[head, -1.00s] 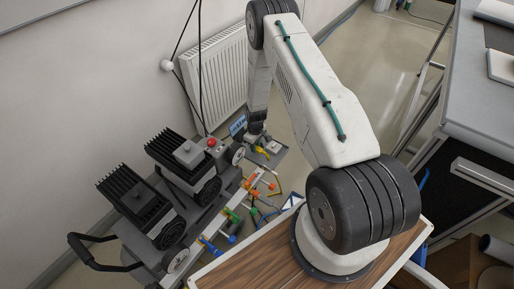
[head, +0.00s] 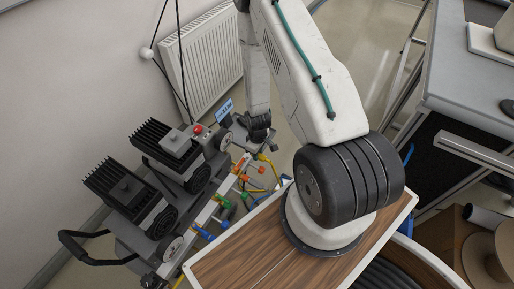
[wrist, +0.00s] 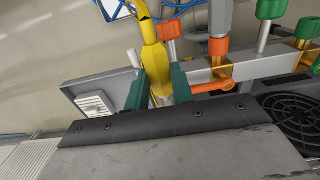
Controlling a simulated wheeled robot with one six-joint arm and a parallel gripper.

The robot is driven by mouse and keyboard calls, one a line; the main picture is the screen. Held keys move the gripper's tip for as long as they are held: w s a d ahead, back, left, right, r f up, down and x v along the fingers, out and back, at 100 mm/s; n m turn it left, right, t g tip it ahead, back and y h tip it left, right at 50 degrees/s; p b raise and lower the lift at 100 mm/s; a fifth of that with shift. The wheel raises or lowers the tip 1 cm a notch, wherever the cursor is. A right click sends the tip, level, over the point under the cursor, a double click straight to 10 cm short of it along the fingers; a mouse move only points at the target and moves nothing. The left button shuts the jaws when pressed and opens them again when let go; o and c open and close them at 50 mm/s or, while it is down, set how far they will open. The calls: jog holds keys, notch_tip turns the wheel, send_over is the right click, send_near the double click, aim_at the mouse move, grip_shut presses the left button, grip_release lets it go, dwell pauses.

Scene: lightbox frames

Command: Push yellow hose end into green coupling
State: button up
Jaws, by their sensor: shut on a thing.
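The yellow hose end (wrist: 154,55) is between the green fingers of my gripper (wrist: 157,84) in the wrist view, and they are shut on it. The hose runs up from the fingers to the top edge. Two green couplings, one nearer (wrist: 307,29) and one farther (wrist: 270,9), stand on the metal rail to the right, apart from the hose end. In the head view my gripper (head: 259,137) is small and dark above the rail, and its fingers cannot be made out. A bit of yellow (head: 266,161) shows below it.
Orange couplings (wrist: 218,46) and an orange lever (wrist: 213,87) are close to the right of my gripper. The metal rail (wrist: 253,68) carries several fittings. A dark machine with finned blocks (head: 116,184) stands left of the rail. Blue tubing lies behind the hose.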

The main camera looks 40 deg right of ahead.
jog(key=shift+w+r, duration=0.2)
jog(key=w+a+r+m, duration=0.1)
jog(key=w+a+r, duration=0.3)
jog(key=r, duration=0.4)
jog(key=w+a+r+m, duration=0.1)
jog(key=w+a+r, duration=0.3)
jog(key=r, duration=0.5)
jog(key=w+a+r+m, duration=0.2)
jog(key=w+a+r, duration=0.2)
jog(key=a+r, duration=0.2)
notch_tip(320, 180, up, 3)
jog(key=shift+f, duration=0.1)
